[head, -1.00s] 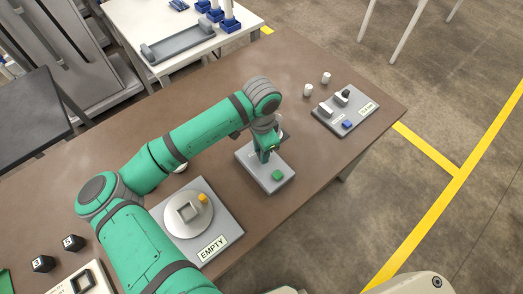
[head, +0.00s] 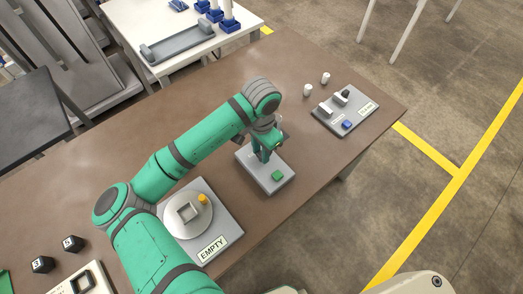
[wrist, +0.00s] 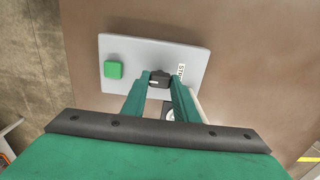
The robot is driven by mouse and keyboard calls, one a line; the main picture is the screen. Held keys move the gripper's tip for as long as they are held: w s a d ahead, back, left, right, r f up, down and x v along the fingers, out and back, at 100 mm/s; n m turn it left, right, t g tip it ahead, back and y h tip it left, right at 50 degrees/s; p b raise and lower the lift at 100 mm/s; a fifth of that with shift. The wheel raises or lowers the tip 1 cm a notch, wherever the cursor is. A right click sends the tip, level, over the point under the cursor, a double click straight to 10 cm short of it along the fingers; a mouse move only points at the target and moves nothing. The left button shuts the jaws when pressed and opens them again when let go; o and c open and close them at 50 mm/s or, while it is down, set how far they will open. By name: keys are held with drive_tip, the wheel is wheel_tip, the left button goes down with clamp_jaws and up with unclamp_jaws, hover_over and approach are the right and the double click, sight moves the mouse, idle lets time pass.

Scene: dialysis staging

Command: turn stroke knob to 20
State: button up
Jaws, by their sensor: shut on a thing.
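The stroke knob (wrist: 159,78) is a small dark knob on a light grey panel (wrist: 190,58), seen in the wrist view. My gripper (wrist: 160,84) is shut on the knob, one green finger on each side. A pale mark shows on the knob's left part, and a partly covered label sits to its right. A green square button (wrist: 114,69) is on the same panel, to the left in the wrist view. In the head view my gripper (head: 264,157) stands over the panel (head: 279,186) and hides the knob. The dial scale and setting cannot be read.
A grey plate with a round disc and an EMPTY label (head: 212,247) lies left of the panel. Another grey panel with a blue button (head: 347,125) lies to the right, with two white cylinders (head: 308,90) near it. Black cubes (head: 42,264) sit at lower left.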

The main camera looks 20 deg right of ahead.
sight(260, 154)
drive_tip(key=o, duration=1.1)
drive_tip(key=shift+c, duration=0.2)
wheel_tip(260, 154, up, 11)
drive_tip(key=shift+a+f, duration=0.1)
